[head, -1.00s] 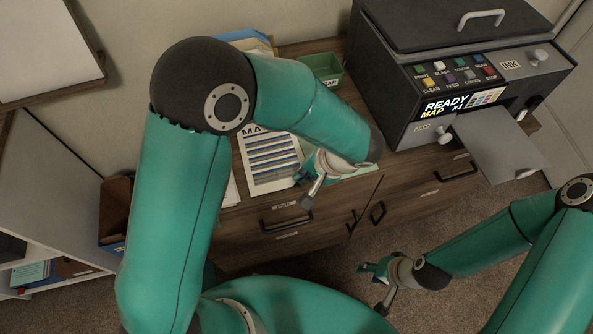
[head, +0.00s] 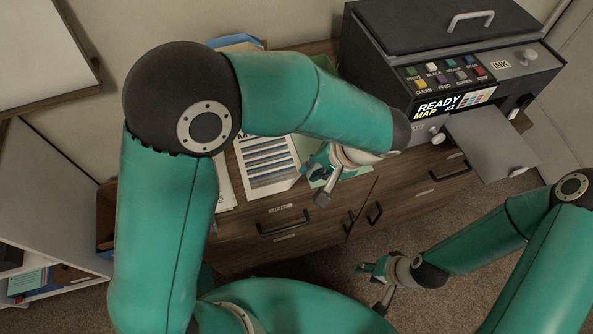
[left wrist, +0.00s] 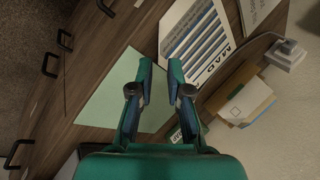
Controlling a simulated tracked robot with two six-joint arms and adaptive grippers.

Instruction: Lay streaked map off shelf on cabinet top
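The streaked map (head: 268,165) is a white sheet with dark blue-grey bands and a MAP heading. It lies flat on the wooden cabinet top (head: 230,200), and in the left wrist view (left wrist: 197,45) it is just beyond the fingers. My left gripper (head: 315,181) is above the cabinet top, to the right of the map in the head view. Its fingers are apart and hold nothing, as the left wrist view shows (left wrist: 160,70). My right gripper (head: 373,287) is open and empty, low in front of the cabinet. The printer's grey output shelf (head: 490,140) is bare.
A pale green sheet (left wrist: 108,92) lies on the cabinet top under my left gripper. The dark printer (head: 440,60) stands at the right and its display reads READY MAP. Another white sheet (head: 224,185) lies left of the map. A shelf unit (head: 45,180) stands far left.

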